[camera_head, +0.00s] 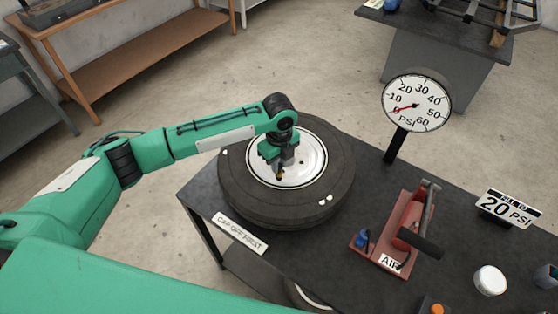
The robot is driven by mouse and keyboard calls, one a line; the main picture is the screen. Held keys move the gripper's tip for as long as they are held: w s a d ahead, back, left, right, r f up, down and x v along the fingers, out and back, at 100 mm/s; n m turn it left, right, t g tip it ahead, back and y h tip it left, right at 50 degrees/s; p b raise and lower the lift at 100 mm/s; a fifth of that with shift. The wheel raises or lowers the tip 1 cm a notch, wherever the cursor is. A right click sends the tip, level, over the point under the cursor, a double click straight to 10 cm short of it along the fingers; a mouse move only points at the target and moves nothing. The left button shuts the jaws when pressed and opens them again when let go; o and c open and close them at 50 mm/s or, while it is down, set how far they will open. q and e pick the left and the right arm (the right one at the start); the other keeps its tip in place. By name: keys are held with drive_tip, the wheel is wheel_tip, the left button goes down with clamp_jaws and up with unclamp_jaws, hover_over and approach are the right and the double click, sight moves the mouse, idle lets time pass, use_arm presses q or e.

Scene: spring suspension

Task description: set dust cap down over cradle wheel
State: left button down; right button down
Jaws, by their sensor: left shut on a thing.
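The cradle wheel (235,186) lies flat on the dark table, a black tyre around a white rim (315,160). My left gripper (280,172) points down over the rim, near its middle. It is shut on a small dark piece with an orange-yellow tint, which I take to be the dust cap (280,177). The cap is mostly hidden by the fingers. I cannot tell whether it touches the wheel. My right gripper is not in view.
A PSI gauge (416,103) on a post stands behind the wheel. A red air pump (395,240), a white round container (490,280) and a "20 PSI" sign (508,208) stand to the right. A "CAP OFF FIRST" label (240,233) lies at the front edge.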

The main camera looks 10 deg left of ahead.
use_arm(q)
drive_tip(key=shift+f, duration=0.5)
drive_tip(key=c, duration=1.2)
unclamp_jaws()
wheel_tip(320, 180, up, 4)
drive_tip(key=p, duration=0.3)
wheel_tip(320, 180, up, 3)
drive_tip(key=p, duration=0.3)
drive_tip(key=shift+r+p, duration=0.1)
drive_tip(key=shift+p, duration=0.25)
